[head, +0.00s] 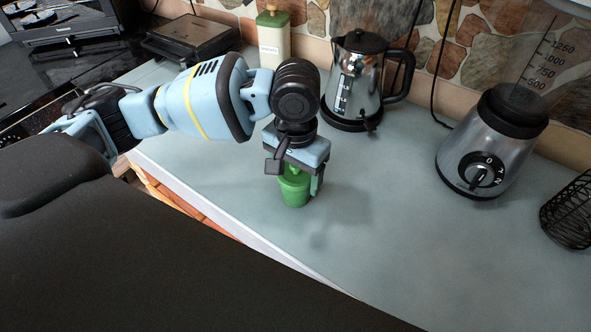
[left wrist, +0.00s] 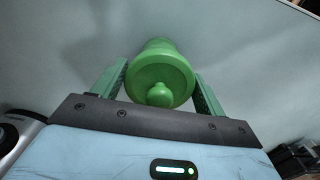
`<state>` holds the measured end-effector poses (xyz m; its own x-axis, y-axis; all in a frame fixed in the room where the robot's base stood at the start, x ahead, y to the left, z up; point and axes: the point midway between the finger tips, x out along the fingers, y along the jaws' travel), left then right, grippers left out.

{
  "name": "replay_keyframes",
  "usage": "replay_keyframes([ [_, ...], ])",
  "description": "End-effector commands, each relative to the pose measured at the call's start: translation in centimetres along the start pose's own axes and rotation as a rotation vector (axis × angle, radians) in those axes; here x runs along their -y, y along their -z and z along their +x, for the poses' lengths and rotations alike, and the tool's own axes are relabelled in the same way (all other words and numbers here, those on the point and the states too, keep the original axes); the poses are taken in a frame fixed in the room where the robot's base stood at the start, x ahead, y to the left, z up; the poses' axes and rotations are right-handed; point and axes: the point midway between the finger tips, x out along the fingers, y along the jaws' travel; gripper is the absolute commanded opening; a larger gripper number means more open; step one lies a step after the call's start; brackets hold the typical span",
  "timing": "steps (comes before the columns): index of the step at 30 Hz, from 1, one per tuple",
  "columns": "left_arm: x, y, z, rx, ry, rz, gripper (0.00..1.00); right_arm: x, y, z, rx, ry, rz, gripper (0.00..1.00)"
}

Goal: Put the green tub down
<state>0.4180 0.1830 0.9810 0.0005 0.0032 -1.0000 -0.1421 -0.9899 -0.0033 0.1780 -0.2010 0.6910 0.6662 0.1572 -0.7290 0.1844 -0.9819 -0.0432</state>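The green tub (head: 294,190) is upright over the front part of the grey counter (head: 400,240), below my left gripper (head: 297,182). In the left wrist view the tub's round lid and knob (left wrist: 160,82) face the camera. The left gripper's two green fingers (left wrist: 160,85) are on either side of the tub, close against it, and look shut on it. The gripper points down. The tub's base shows in the head view, but I cannot tell whether it touches the counter or hangs just above it. My right gripper is not in view.
A kettle (head: 362,85) and a cream canister (head: 273,38) stand behind the tub. A blender (head: 490,145) and a black wire holder (head: 570,212) are at the right. The counter's front edge (head: 240,232) runs close to the tub. Counter right of the tub is clear.

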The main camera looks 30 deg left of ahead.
Motion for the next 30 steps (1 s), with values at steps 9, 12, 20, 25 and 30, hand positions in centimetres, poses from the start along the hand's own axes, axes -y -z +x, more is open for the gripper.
replay_keyframes([
  [9,0.0,0.0,0.0,-0.001,0.000,0.000,0.91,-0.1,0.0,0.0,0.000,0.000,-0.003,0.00],
  [12,0.0,0.0,-0.1,-0.001,0.000,0.000,0.91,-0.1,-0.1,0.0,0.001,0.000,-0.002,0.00],
  [20,0.0,0.1,-2.9,-0.007,0.000,-0.001,0.91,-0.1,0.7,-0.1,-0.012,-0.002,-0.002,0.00],
  [25,-0.1,0.1,-6.5,-0.009,-0.001,0.000,0.91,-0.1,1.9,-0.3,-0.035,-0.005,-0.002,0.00],
  [30,-0.1,0.1,-9.7,-0.008,-0.001,-0.001,0.91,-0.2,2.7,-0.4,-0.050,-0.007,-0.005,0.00],
])
